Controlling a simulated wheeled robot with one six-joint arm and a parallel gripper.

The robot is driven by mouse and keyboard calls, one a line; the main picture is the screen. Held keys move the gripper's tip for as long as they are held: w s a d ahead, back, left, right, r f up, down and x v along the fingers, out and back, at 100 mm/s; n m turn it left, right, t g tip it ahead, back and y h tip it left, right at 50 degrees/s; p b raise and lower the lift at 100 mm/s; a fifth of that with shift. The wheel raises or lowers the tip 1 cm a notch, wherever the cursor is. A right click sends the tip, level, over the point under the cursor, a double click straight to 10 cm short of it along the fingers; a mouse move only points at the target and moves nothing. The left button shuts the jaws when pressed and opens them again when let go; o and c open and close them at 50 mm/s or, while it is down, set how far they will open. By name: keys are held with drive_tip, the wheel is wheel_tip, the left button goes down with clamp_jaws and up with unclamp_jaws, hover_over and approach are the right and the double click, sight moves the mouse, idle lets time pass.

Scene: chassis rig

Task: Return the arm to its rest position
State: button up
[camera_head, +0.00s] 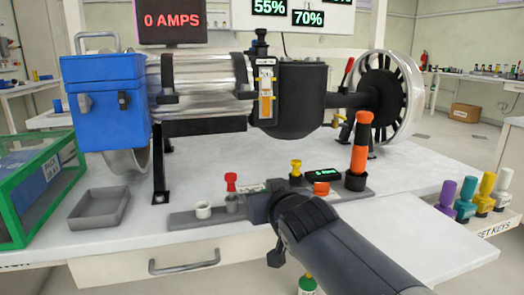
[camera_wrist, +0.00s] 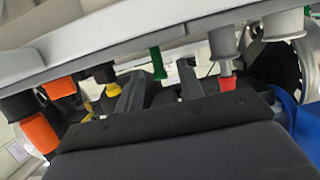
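My arm reaches in from the lower right in the head view, and my gripper (camera_head: 262,203) is low in front of the grey strip (camera_head: 200,218) on the bench. In the wrist view, which is upside down, the two fingers of my gripper (camera_wrist: 158,88) stand apart with nothing clearly held between them. A green peg (camera_wrist: 158,62) shows beyond the gap, on the strip. A red key (camera_wrist: 227,82) and a yellow key (camera_wrist: 113,90) stand on either side. The gripper's wrist hides part of the strip in the head view.
Behind stands the chassis rig (camera_head: 205,75). A grey tray (camera_head: 99,207) and green-framed box (camera_head: 38,190) are left. Coloured keys (camera_head: 465,200) stand right. The right front bench is clear.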

drive_tip(key=shift+w+a+r+p, duration=0.1)
drive_tip(key=shift+w+p, duration=0.3)
drive_tip(key=shift+s+r+p, duration=0.15)
drive_tip(key=shift+s+p, duration=0.05)
drive_tip(key=shift+p, duration=0.5)
drive_tip(key=shift+w+g+p, duration=0.1)
drive_tip(key=shift+g+p, duration=0.3)
drive_tip(key=shift+p, duration=0.4)
drive_tip(key=g+p, duration=0.1)
drive_tip(key=p, duration=0.5)
drive_tip(key=w+g+h+p, duration=0.1)
drive_tip(key=g+p, duration=0.1)
drive_tip(key=p, duration=0.5)
drive_tip(key=shift+w+a+r+g, duration=0.2)
drive_tip(key=shift+r+g, duration=0.1)
drive_tip(key=shift+r, duration=0.1)
drive_tip(key=g+p, duration=0.1)
drive_tip(key=p, duration=0.1)
drive_tip(key=shift+w+h+p, duration=0.15)
drive_tip(key=shift+h+p, duration=0.15)
